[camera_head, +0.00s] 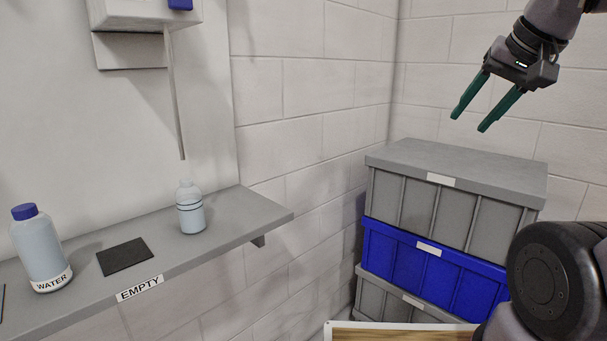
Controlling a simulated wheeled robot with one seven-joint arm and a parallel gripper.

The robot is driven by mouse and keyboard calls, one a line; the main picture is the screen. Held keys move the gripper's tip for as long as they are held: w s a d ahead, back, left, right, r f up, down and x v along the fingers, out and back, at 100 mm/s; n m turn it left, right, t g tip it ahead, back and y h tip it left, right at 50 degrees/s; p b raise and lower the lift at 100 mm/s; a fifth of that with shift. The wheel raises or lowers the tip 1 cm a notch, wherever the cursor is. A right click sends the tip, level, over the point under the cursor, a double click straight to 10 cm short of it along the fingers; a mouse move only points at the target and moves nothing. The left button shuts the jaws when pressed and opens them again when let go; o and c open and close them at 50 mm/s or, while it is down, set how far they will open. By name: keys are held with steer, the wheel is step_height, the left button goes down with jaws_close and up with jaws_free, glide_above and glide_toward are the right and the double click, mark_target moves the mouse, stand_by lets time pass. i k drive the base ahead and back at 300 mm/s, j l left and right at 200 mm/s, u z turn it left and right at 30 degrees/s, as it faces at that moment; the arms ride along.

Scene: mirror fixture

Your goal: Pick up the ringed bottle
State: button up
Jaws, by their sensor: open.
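The ringed bottle (191,209) is a small pale bottle with dark rings around its upper body. It stands upright on a grey wall shelf (226,236), near the shelf's right end. A thin grey rod (175,100) hangs down above it, its lower end a little above the bottle's top. My gripper (468,119) is at the upper right, far to the right of the bottle and higher. Its two green fingers are apart with nothing between them, pointing down and left.
A larger bottle labelled WATER (41,250) with a blue cap stands left on the shelf. A dark square pad (125,257) lies between the bottles, near an EMPTY label (140,288). Stacked grey and blue crates (435,262) stand below my gripper. A white box (143,14) is above.

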mark_target(191, 210)
steer(key=u, duration=1.45)
